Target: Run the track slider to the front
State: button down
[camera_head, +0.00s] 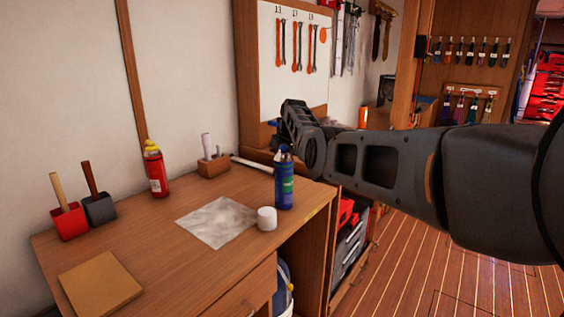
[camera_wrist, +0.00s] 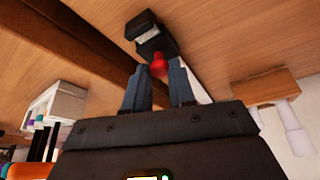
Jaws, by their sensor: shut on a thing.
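The track slider (camera_wrist: 149,42) is a dark block with a pale patch and a red knob (camera_wrist: 159,68), seen in the wrist view. My gripper (camera_wrist: 160,74) is shut on the red knob, with one blue-grey finger on each side of it. A white track (camera_wrist: 199,88) runs past the fingers on the wooden desk top. In the head view the white track (camera_head: 253,164) shows at the back of the desk (camera_head: 150,240). There the slider and my fingertips are hidden behind my arm.
A blue spray can (camera_head: 284,178) and a white cap (camera_head: 267,219) stand near the desk's right edge. A wooden holder (camera_head: 213,164) with white tubes stands close to the track. A grey cloth (camera_head: 215,222) lies flat; a red bottle (camera_head: 155,172) stands behind.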

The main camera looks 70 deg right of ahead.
dwell(0.3)
jog(key=c, duration=0.9)
grip_release()
jog(key=shift+c, duration=0.2)
jog(key=v, duration=0.7)
jog(key=shift+r+p, duration=0.35)
jog(key=shift+s+a, duration=0.1)
jog(key=shift+s, duration=0.05)
